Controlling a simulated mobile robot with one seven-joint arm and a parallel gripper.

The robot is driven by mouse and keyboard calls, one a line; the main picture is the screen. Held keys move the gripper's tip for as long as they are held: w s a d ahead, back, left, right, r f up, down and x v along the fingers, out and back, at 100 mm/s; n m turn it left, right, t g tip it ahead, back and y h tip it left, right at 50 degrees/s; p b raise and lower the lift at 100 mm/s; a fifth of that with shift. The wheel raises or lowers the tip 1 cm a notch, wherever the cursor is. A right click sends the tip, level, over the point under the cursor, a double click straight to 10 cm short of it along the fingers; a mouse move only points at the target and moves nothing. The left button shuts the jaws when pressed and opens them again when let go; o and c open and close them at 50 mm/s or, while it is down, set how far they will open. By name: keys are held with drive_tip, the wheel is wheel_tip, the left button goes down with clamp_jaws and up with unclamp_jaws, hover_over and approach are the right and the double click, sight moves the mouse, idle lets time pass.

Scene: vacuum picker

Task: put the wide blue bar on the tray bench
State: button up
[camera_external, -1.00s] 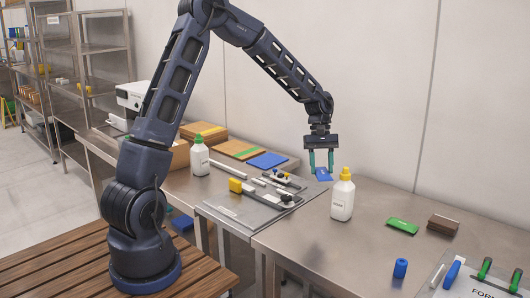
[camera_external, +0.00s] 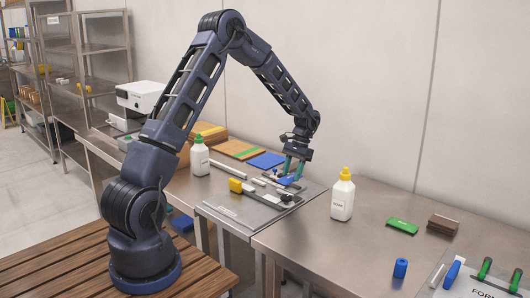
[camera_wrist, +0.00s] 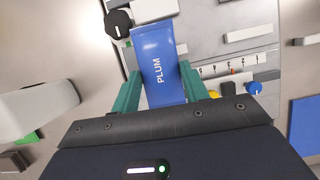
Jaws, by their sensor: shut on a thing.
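My gripper (camera_external: 293,174) has its teal fingers shut on a blue bar (camera_wrist: 157,50) printed "PLUM". The bar lies between the two fingers in the wrist view. In the external view the bar (camera_external: 285,182) is low over the grey plate (camera_external: 232,208) on the steel bench, by a black clamp. I cannot tell whether it touches anything beneath. The wrist view shows a black knob (camera_wrist: 118,23) by the bar's far end and a scale strip with coloured spots to its right. Which surface is the tray bench is not clear from the pictures.
A white bottle with a yellow cap (camera_external: 342,196) stands right of my gripper; another bottle (camera_external: 199,157) stands to the left. A flat blue sheet (camera_external: 267,160) lies behind. The bench between the right bottle and the green pad (camera_external: 402,226) is clear.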

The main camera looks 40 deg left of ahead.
drive_tip(key=s+a+r+m+y, duration=0.1)
drive_tip(key=a+r+m, duration=0.1)
drive_tip(key=a, duration=0.4)
drive_tip(key=s+a+r+m+y, duration=0.1)
drive_tip(key=s+a+m, duration=0.1)
drive_tip(key=a, duration=0.5)
wheel_tip(320, 180, up, 8)
drive_tip(key=m+t+y, duration=0.2)
drive_tip(key=m+t, duration=0.3)
drive_tip(key=m, duration=0.9)
hover_over(196, 185)
drive_tip(key=d, duration=0.2)
drive_tip(key=f, duration=1.9)
drive_tip(key=shift+s+a+f, duration=0.1)
drive_tip(key=shift+a+f, duration=0.1)
drive_tip(key=shift+f, duration=0.05)
drive_tip(key=shift+f, duration=0.15)
drive_tip(key=o, duration=1)
